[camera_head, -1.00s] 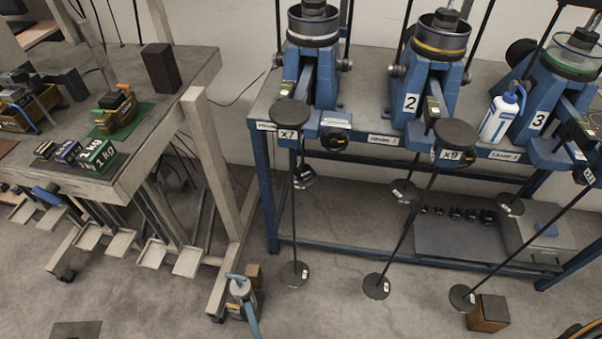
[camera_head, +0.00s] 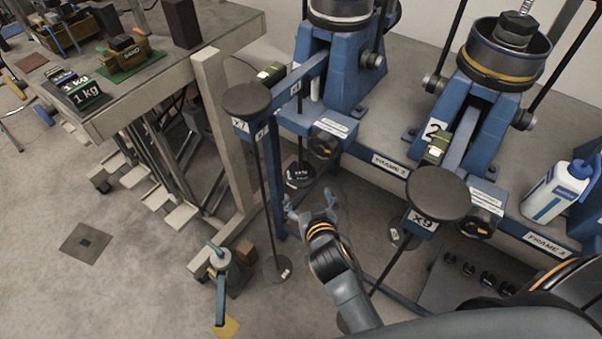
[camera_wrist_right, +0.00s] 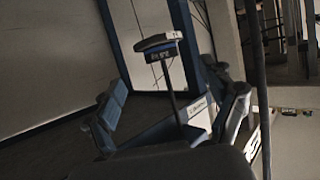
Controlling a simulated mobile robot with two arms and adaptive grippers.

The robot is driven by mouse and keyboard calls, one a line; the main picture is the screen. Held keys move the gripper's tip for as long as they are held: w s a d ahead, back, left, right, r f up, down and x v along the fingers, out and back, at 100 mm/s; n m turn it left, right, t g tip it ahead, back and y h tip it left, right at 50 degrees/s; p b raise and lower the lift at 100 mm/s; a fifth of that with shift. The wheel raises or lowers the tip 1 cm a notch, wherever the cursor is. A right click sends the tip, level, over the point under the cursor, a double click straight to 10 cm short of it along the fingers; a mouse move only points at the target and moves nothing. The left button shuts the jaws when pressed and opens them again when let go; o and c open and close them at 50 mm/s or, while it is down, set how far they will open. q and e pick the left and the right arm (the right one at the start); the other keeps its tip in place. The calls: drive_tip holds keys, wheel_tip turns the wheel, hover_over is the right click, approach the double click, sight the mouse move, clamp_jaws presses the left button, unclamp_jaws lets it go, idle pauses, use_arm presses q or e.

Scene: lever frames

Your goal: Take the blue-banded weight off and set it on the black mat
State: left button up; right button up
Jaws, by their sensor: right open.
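A dark weight (camera_head: 300,175) with a pale label hangs low under the first lever frame, left of centre in the head view. In the right wrist view a dark disc-like piece with a pale edge and a small label (camera_wrist_right: 160,50) shows on a thin rod ahead of the fingers; its band colour is too dim to be sure. My right gripper (camera_head: 310,203) is open and empty, just below and right of the hanging weight, apart from it. Its spread fingers also show in the wrist view (camera_wrist_right: 172,105). A dark square (camera_head: 85,243) lies on the floor at left; I cannot tell whether it is the mat.
A workbench (camera_head: 150,90) at left carries 1 kg blocks (camera_head: 85,92) and a green mat (camera_head: 128,68). The x7 disc (camera_head: 246,98) and x9 disc (camera_head: 437,192) stand on levers near my arm. A blue-handled device (camera_head: 220,262) stands on the floor. Floor at left is mostly clear.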

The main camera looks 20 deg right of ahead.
sight(301, 169)
drive_tip(key=w, duration=0.3)
drive_tip(key=w+d, duration=0.1)
drive_tip(key=w, duration=0.1)
drive_tip(key=shift+w+f, duration=0.35)
drive_tip(key=shift+f, duration=0.05)
drive_tip(key=shift+w+f, duration=0.2)
drive_tip(key=shift+w, duration=0.25)
drive_tip(key=x, duration=0.5)
drive_tip(key=shift+r, duration=0.2)
drive_tip(key=shift+c, duration=0.6)
use_arm(q)
drive_tip(key=shift+s+a+f, duration=0.1)
drive_tip(key=shift+a+f, duration=0.1)
drive_tip(key=shift+a, duration=0.4)
use_arm(e)
drive_tip(key=shift+r, duration=0.1)
drive_tip(key=c, duration=1.3)
drive_tip(key=shift+w, duration=0.1)
drive_tip(key=shift+c, duration=0.2)
